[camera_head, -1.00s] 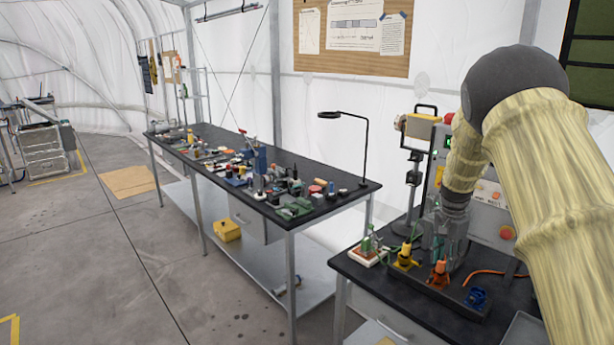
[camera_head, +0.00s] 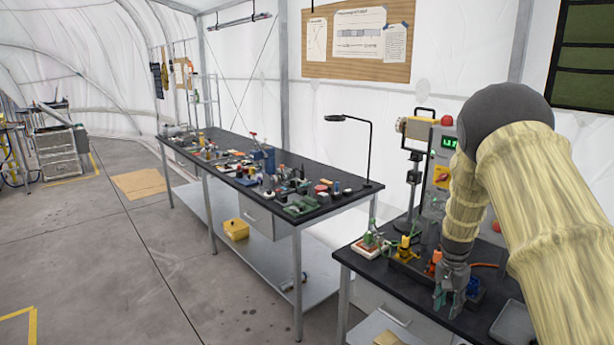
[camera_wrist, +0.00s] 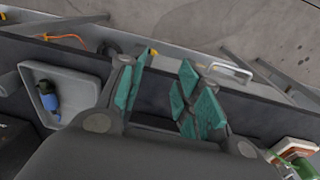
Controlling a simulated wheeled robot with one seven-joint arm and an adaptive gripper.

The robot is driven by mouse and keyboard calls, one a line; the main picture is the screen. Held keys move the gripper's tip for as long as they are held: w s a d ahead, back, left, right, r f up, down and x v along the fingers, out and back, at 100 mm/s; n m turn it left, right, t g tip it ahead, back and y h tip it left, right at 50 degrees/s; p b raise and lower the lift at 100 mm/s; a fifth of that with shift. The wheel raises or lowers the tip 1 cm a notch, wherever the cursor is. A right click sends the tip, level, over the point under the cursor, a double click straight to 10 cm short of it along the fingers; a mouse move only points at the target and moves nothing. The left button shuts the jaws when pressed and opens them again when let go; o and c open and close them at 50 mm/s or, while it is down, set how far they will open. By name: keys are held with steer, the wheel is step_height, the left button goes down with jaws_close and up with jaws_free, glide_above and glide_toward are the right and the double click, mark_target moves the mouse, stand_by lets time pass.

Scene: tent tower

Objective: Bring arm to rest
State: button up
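My arm reaches in from the right over the near bench (camera_head: 390,290). My gripper (camera_head: 450,303) points down above the bench's front part, in front of the orange plug (camera_head: 433,262) and left of the blue plug (camera_head: 473,288). In the wrist view, my gripper's (camera_wrist: 168,88) two green-padded fingers stand apart with nothing between them. The gripper partly hides the orange and blue plugs. A yellow plug (camera_head: 404,248) stands upright to the left.
A grey tray (camera_head: 512,322) lies right of my gripper. A control box with a green display (camera_head: 449,142) stands behind. A long cluttered table (camera_head: 330,209) stands further left; the floor in front is open.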

steer(key=s+a+f+n, duration=0.2)
steer(key=s+a+f, duration=0.2)
steer(key=s+f, duration=0.75)
steer(key=s+a+f+n, duration=0.3)
steer(key=s+a+f, duration=0.1)
steer(key=s+f, duration=0.75)
steer(key=s+a+f+n, duration=0.1)
steer(key=s+a, duration=0.2)
steer(key=s, duration=0.5)
steer(key=s+a+f+n+b, duration=0.1)
steer(key=s+a, duration=0.3)
steer(key=s, duration=0.5)
steer(key=s+a+f+n, duration=0.1)
steer(key=s+a+n, duration=0.2)
steer(key=s, duration=0.6)
steer(key=shift+a+f+y+b, duration=0.25)
steer(key=shift+f+y+b, duration=0.05)
steer(key=shift+f, duration=0.05)
